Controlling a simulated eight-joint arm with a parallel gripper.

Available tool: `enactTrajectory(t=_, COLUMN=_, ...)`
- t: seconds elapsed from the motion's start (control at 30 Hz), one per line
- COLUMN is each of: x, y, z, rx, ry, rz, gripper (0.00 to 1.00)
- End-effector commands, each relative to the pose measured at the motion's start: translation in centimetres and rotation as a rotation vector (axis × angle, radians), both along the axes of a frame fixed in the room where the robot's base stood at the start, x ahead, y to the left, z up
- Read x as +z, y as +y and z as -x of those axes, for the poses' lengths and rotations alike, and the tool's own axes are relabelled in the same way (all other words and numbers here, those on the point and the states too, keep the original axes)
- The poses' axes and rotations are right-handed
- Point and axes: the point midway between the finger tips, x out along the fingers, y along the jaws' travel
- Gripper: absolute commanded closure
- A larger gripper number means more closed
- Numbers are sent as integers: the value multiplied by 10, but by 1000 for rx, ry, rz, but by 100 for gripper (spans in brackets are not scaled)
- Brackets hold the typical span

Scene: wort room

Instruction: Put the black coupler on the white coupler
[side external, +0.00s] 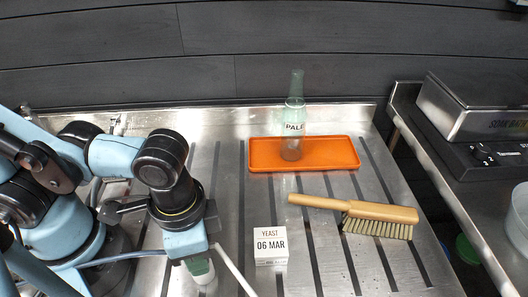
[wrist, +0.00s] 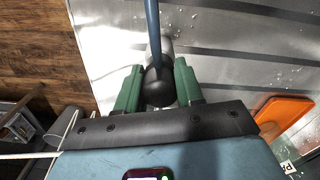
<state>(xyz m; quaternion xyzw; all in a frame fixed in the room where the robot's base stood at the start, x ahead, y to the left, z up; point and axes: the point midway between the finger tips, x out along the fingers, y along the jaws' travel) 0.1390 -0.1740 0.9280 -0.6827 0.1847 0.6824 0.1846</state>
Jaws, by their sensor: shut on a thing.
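My gripper (wrist: 158,92) has green fingers, and they are closed on the black coupler (wrist: 157,80), a dark rounded piece with a blue hose (wrist: 152,25) running from it. In the side view my gripper (side external: 199,268) points down over the metal counter, left of the yeast box, and hides the black coupler. A pale grey, rounded shape (wrist: 167,46) shows just past the black coupler in the wrist view; I cannot tell if it is the white coupler or if they touch. A whitish bit (side external: 206,283) shows below my fingers in the side view.
A white yeast box (side external: 270,247) stands close right of my gripper. A wooden brush (side external: 370,212) lies further right. An orange tray (side external: 335,152) with a green bottle (side external: 293,125) is at the back.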

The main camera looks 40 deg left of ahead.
Motion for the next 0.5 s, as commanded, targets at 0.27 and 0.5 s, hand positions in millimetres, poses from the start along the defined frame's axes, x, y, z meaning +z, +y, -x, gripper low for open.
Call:
enactTrajectory(t=0.27, x=-1, y=0, z=0, rx=0, ry=0, rz=0, gripper=94)
enactTrajectory(t=0.5, x=-3, y=0, z=0, rx=0, ry=0, rz=0, gripper=39)
